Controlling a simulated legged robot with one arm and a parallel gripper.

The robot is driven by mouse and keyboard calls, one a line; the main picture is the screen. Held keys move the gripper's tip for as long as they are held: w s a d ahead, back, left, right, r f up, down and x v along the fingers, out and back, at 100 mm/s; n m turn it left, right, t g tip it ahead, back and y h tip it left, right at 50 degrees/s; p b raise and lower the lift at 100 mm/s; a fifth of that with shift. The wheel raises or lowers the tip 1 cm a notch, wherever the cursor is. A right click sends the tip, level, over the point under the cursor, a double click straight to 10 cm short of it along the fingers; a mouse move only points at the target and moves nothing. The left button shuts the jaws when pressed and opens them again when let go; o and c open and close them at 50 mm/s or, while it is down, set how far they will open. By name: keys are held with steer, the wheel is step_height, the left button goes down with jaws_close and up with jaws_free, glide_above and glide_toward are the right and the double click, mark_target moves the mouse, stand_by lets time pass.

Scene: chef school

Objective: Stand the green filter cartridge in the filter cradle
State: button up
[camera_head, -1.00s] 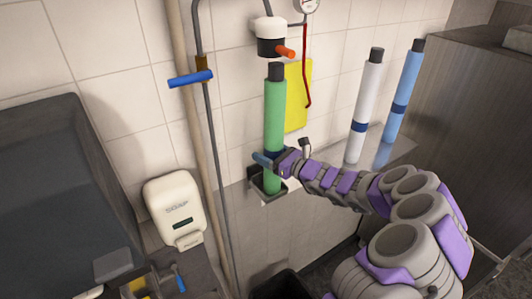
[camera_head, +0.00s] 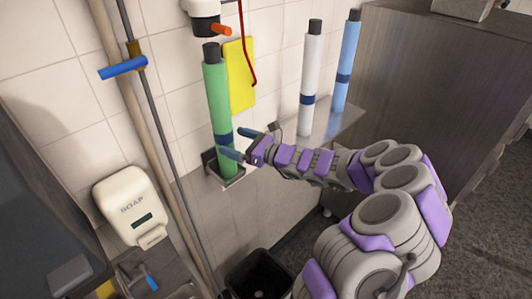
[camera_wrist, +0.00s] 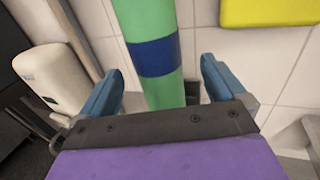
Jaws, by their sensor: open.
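The green filter cartridge (camera_head: 218,100) stands upright with its lower end in the small filter cradle (camera_head: 234,182) on the tiled wall. It has a dark cap and a blue band. In the wrist view the cartridge (camera_wrist: 151,45) rises between the two blue fingers of my gripper (camera_wrist: 160,85), with gaps on both sides. My gripper (camera_head: 236,143) is open around the cartridge near the blue band. The cradle's inside is mostly hidden by the cartridge.
A white filter head (camera_head: 203,8) with an orange lever is above the cartridge. A white cartridge (camera_head: 311,80) and a blue cartridge (camera_head: 347,60) stand on a metal shelf (camera_head: 330,128) at right. A soap dispenser (camera_head: 131,205) and pipes are at left. A black bin (camera_head: 260,275) is below.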

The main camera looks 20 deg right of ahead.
steer(key=v, duration=1)
steer(key=shift+s+b, duration=0.2)
steer(key=shift+b, duration=0.1)
steer(key=shift+a, duration=0.25)
